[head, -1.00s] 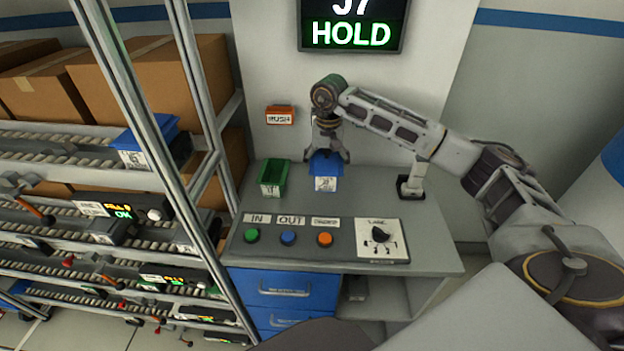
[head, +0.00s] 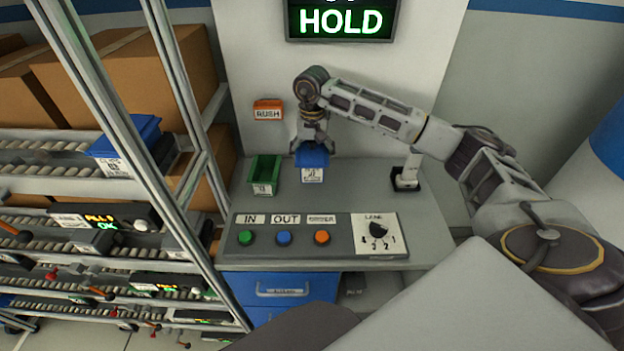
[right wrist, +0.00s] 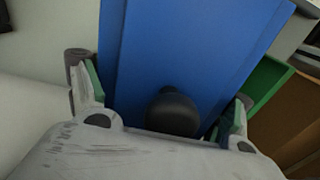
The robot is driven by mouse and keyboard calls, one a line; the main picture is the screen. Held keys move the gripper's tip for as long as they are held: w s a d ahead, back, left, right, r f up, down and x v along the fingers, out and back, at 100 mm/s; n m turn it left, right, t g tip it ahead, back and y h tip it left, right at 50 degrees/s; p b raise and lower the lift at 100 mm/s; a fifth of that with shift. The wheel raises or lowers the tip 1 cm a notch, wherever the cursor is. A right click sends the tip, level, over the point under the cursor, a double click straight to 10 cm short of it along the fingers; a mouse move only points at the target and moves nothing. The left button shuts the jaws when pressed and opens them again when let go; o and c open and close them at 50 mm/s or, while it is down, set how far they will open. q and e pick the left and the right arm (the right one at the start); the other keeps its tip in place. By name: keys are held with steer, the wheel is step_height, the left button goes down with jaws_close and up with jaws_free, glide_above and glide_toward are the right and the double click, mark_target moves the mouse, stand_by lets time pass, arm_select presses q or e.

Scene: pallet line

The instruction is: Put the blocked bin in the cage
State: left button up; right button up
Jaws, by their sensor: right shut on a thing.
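A small blue bin (head: 312,158) with a white label is at the back of the grey desk, and my right gripper (head: 312,146) is shut on it from above. The bin looks slightly raised off the desk top. In the right wrist view the blue bin (right wrist: 195,55) fills the middle between the fingers of my right gripper (right wrist: 165,118), with a dark rounded thing in front of it. Another blue bin (head: 128,137) with a label sits on the upper roller lane of the rack at left. I cannot make out a cage. My left gripper is out of view.
A green bin (head: 263,172) stands on the desk (head: 345,195) just left of the held bin. A button panel (head: 283,240) with a lane dial (head: 377,232) lies at the front. A rack post (head: 130,150) rises at left. A sign (head: 341,21) reads HOLD.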

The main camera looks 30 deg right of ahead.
glide_above(312, 185)
step_height(312, 185, down, 4)
steer(key=shift+f, duration=0.1)
steer(key=shift+w+f+p, duration=0.1)
steer(key=shift+f+p, duration=0.2)
steer(key=shift+f, duration=1.5)
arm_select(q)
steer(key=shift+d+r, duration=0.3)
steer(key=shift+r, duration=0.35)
arm_select(e)
steer(key=shift+f, duration=0.4)
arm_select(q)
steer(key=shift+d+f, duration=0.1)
